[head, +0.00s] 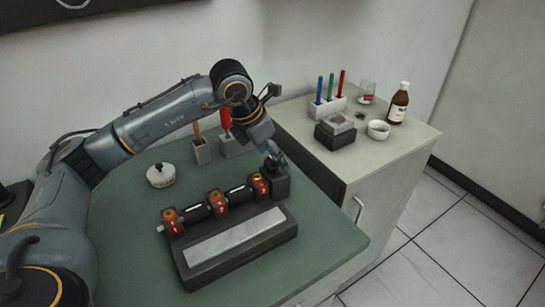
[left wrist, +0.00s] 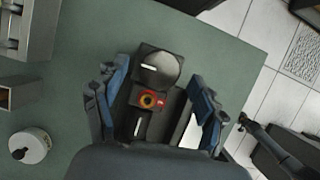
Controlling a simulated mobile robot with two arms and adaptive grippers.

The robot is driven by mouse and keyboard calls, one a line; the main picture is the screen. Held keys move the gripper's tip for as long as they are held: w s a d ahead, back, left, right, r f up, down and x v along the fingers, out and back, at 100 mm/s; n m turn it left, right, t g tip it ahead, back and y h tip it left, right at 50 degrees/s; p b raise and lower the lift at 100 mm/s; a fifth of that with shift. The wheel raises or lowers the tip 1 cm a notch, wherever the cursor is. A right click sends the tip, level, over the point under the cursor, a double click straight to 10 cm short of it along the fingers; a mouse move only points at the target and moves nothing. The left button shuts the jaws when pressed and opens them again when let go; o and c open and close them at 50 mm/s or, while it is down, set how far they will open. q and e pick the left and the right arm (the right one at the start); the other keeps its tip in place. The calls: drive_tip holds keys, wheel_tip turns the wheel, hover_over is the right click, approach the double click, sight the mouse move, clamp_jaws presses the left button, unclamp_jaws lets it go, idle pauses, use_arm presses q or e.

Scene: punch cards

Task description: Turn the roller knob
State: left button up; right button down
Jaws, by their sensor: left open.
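The roller device (head: 240,255) lies on the green table, with black rollers (head: 240,194) held in red brackets. A round black knob sits on the dark block (head: 281,188) at its right end; in the left wrist view the knob (left wrist: 160,68) shows a white line on top. My left gripper (head: 279,158) is just above this end, pointing down and partly hiding the knob in the head view. In the left wrist view its fingers (left wrist: 158,100) are spread either side of the device, with nothing held. I cannot tell whether they touch the knob. My right gripper is not in view.
A white jar (head: 160,175) and two small holders (head: 202,152) stand behind the device. The pale cabinet (head: 408,145) at right carries a pen rack (head: 327,106), a dark box (head: 335,136), a bowl (head: 378,130) and a brown bottle (head: 398,103). The green table's front right is clear.

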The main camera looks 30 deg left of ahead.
use_arm(q)
drive_tip(key=v, duration=1)
drive_tip(key=shift+r, duration=0.3)
drive_tip(key=shift+s, duration=0.1)
